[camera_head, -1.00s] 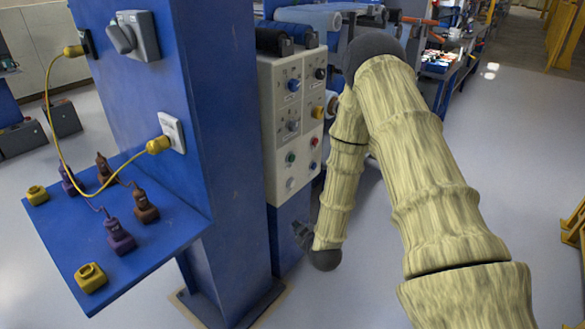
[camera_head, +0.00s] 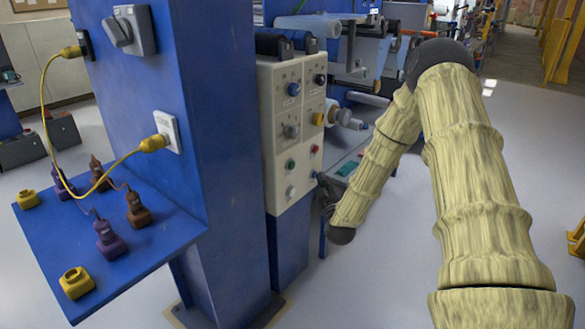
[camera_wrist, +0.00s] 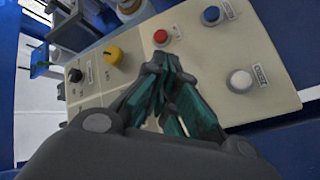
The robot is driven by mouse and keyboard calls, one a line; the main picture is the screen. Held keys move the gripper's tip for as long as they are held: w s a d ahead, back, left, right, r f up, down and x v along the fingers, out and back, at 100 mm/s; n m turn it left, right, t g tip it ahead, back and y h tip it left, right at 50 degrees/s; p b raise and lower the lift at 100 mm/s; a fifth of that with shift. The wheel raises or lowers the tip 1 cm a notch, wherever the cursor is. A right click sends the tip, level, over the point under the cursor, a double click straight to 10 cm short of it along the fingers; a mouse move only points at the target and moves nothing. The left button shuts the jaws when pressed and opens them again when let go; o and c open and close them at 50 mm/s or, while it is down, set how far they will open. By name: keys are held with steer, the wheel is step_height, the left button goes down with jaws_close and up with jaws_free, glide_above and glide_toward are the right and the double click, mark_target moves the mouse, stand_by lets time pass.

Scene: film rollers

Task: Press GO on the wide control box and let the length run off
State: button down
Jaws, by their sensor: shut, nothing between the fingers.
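An off-white control box (camera_head: 272,150) stands on the blue frame, its face carrying knobs and buttons. In the head view its lower face has a green button (camera_head: 290,164), a red button (camera_head: 314,149) and a white button (camera_head: 290,191). In the wrist view I see a red button (camera_wrist: 161,37), a blue button (camera_wrist: 211,15) and a white button (camera_wrist: 240,80); the labels are too blurred to read. The green button is not visible there; my fingers cover part of the face. My gripper (camera_wrist: 168,78) is shut and empty, in front of the box; contact cannot be told. It also shows beside the box's lower right edge (camera_head: 324,187).
A blue column (camera_head: 205,150) with a shelf (camera_head: 150,245) of plugs and yellow sockets stands left of the box. A yellow cable (camera_head: 48,125) hangs there. Rollers and machinery (camera_head: 345,45) are behind.

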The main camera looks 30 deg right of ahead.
steer(key=w+a+b, duration=0.2)
steer(key=w+a, duration=0.1)
steer(key=w, duration=0.5)
steer(key=shift+a+b, duration=0.15)
steer(key=shift+b, duration=0.15)
steer(key=shift+w+a, duration=0.1)
steer(key=shift+w, duration=0.1)
stand_by(1.3)
steer(key=shift+w+a, duration=0.15)
steer(key=shift+w, duration=0.1)
steer(key=shift+w+a, duration=0.15)
steer(key=shift+w, duration=0.3)
stand_by(0.9)
steer(key=shift+s, duration=0.15)
stand_by(0.3)
steer(key=shift+s+d+p, duration=0.35)
steer(key=shift+s+p, duration=0.05)
steer(key=shift+s, duration=0.3)
steer(key=shift+s+d+p, duration=0.25)
steer(key=shift+s+d, duration=0.05)
steer(key=shift+s, duration=0.45)
steer(key=shift+s+d+p, duration=0.3)
steer(key=shift+s+d, duration=0.05)
steer(key=shift+s, duration=0.45)
steer(key=shift+s+d+p, duration=0.25)
steer(key=shift+s+d, duration=0.05)
steer(key=shift+s, duration=0.45)
